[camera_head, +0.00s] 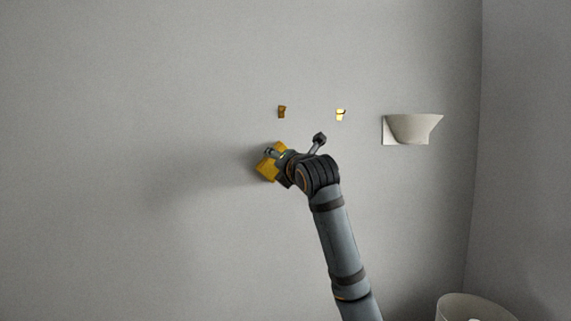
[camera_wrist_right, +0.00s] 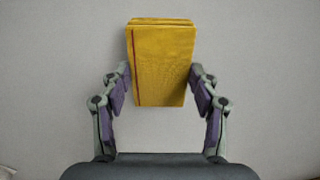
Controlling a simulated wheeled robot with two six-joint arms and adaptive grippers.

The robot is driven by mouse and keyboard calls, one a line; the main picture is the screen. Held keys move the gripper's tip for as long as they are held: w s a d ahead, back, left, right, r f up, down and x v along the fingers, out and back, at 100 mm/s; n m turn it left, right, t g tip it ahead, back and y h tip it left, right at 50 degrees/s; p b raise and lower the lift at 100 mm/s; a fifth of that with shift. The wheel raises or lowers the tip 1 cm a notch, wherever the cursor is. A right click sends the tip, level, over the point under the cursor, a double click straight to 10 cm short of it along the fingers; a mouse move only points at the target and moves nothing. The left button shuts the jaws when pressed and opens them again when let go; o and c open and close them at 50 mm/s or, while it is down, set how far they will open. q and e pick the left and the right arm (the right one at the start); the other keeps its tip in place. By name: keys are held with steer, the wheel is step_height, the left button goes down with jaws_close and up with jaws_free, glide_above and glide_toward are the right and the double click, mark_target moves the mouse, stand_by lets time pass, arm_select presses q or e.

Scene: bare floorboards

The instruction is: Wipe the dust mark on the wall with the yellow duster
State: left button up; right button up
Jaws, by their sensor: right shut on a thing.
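The yellow duster (camera_head: 267,166) is a yellow block held up at the grey wall (camera_head: 130,100), near the middle of the head view. In the right wrist view the duster (camera_wrist_right: 162,65) is upright between the fingers, with a thin red line down its left side. My right gripper (camera_head: 277,156) is shut on it; it also shows in the right wrist view (camera_wrist_right: 160,88). I cannot tell whether the duster touches the wall. No dust mark can be made out; the dark smear left of the duster looks like shadow. My left gripper is not in view.
Two small brass fittings, a left one (camera_head: 282,111) and a right one (camera_head: 340,114), are on the wall above my gripper. A pale wall sconce (camera_head: 414,129) sticks out to their right. A round pale container (camera_head: 452,309) stands at bottom right. The wall to the left is clear.

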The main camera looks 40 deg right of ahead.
steer(key=b+v, duration=0.1)
steer(key=v, duration=0.4)
steer(key=shift+s+f+b, duration=0.1)
steer(key=shift+s+b, duration=0.2)
steer(key=shift+s, duration=0.05)
stand_by(0.3)
steer(key=v, duration=0.3)
steer(key=shift+s, duration=0.1)
stand_by(0.4)
